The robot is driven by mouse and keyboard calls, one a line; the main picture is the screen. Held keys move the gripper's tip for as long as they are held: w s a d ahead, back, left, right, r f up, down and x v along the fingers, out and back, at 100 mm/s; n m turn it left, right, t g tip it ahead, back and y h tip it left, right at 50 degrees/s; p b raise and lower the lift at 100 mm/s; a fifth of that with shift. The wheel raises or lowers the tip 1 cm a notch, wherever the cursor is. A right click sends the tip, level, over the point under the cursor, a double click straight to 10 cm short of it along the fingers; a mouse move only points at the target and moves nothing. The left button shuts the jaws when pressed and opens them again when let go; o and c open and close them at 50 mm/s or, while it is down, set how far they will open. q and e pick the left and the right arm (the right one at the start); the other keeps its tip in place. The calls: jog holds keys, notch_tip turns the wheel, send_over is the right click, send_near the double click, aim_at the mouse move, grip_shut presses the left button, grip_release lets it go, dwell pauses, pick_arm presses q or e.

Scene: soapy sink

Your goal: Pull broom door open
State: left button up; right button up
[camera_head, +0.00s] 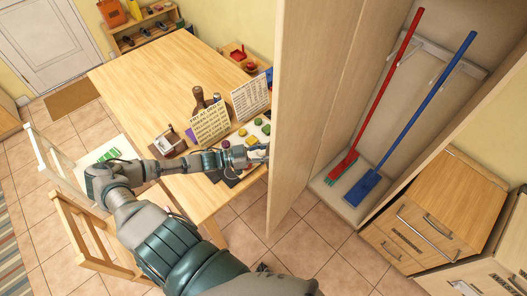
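The broom door (305,110) is a tall pale wood panel standing open. The open closet (402,120) to its right holds a red broom (385,85) and a blue broom (420,115), both leaning upright. My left arm comes in from the lower left, and my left gripper (258,153) is at the left side of the door, near its outer face. Its fingertips are small and partly hidden by the door, so I cannot tell whether they touch it or how far they are spread. My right gripper is not in view.
A wooden table (160,85) with papers, stamps and small coloured items lies left of the door, under my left forearm. A wooden chair (85,240) stands at the lower left. Drawer cabinets (430,215) stand at the right. Tiled floor (300,245) is clear below the door.

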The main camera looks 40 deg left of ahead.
pick_arm(q)
jog(key=shift+s, duration=0.3)
jog(key=v, duration=1.1)
jog(key=shift+a, duration=0.3)
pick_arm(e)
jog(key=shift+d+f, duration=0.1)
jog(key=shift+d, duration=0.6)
pick_arm(q)
jog(key=shift+a+f, duration=0.15)
jog(key=shift+a, duration=0.2)
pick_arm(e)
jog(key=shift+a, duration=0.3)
